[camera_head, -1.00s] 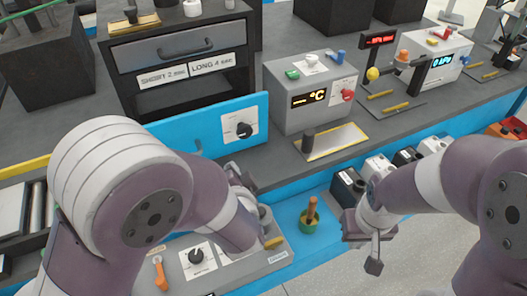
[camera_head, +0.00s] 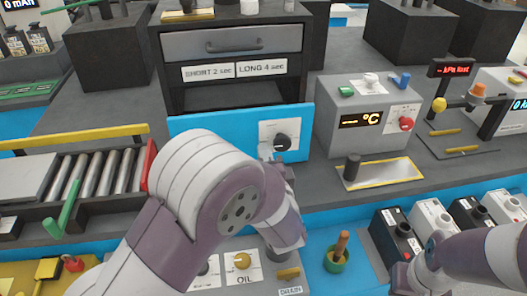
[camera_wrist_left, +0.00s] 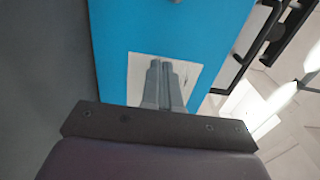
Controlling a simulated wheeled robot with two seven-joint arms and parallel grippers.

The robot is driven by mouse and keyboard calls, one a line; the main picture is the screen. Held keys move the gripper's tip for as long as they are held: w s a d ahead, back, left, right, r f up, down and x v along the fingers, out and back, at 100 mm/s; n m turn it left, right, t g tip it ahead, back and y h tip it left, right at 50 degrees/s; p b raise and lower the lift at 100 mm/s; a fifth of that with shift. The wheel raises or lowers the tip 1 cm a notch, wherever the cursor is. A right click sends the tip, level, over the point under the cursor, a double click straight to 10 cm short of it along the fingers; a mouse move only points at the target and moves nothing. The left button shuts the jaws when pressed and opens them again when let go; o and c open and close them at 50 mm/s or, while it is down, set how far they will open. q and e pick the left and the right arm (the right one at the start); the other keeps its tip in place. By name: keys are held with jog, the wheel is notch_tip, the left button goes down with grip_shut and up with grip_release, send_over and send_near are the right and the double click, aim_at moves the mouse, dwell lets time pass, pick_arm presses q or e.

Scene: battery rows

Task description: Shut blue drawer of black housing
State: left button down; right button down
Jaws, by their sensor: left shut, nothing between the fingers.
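The black housing (camera_head: 158,78) stands at the back of the bench, with a grey handled drawer (camera_head: 215,44) above a dark opening. Below it the blue drawer (camera_head: 195,122) has its wide front standing out ahead of the housing. A white plate with a black knob (camera_head: 282,141) is on its right part. My left gripper (camera_head: 266,152) is shut and empty, close at the plate; my arm hides the drawer's lower middle. In the left wrist view its fingertips (camera_wrist_left: 165,65) overlap the white plate on the blue front (camera_wrist_left: 180,25); contact is unclear. My right gripper (camera_head: 400,276) is only partly visible at lower right.
A grey box with an orange display (camera_head: 360,121) stands just right of the drawer. A roller conveyor (camera_head: 100,172) with a red end plate is at left. A green cup with a wooden-handled tool (camera_head: 337,258) and several small boxes sit low at front right.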

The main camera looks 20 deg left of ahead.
pick_arm(q)
jog(key=shift+x, duration=1.05)
jog(key=p+x, duration=0.2)
jog(key=x, duration=1.2)
jog(key=shift+w+p, duration=0.1)
jog(key=shift+p, duration=0.3)
jog(key=shift+r, duration=0.3)
